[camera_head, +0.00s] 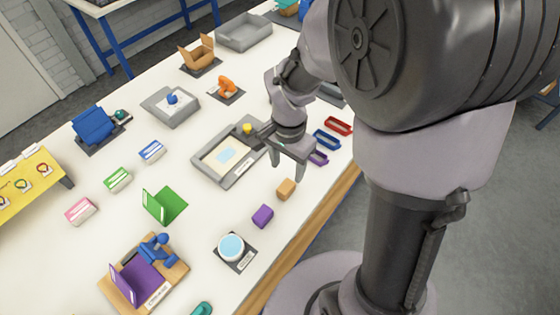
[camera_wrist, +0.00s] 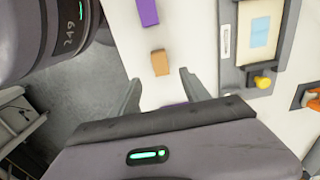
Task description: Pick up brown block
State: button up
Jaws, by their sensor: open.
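The brown block (camera_head: 286,189) is a small tan-brown block on the white table, near its front edge. In the wrist view the brown block (camera_wrist: 160,62) lies just beyond the fingertips, between their lines and a little apart from them. My gripper (camera_head: 287,170) is open and empty above the table, just behind the block in the head view. Its two fingers also show in the wrist view (camera_wrist: 160,82), spread apart.
A purple block (camera_head: 262,216) lies close to the brown block. A grey tray (camera_head: 213,178) with a yellow knob stands behind. Blue and red small trays (camera_head: 338,126) lie to the right. A white round dish (camera_head: 231,247) is nearer the front. The table's wooden edge is close.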

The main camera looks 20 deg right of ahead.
aim_at(286, 186)
notch_tip(286, 186, down, 10)
jog(key=b, duration=0.3)
jog(key=shift+b, duration=0.35)
jog(key=shift+r, duration=0.1)
jog(key=shift+c, duration=1.3)
grip_shut()
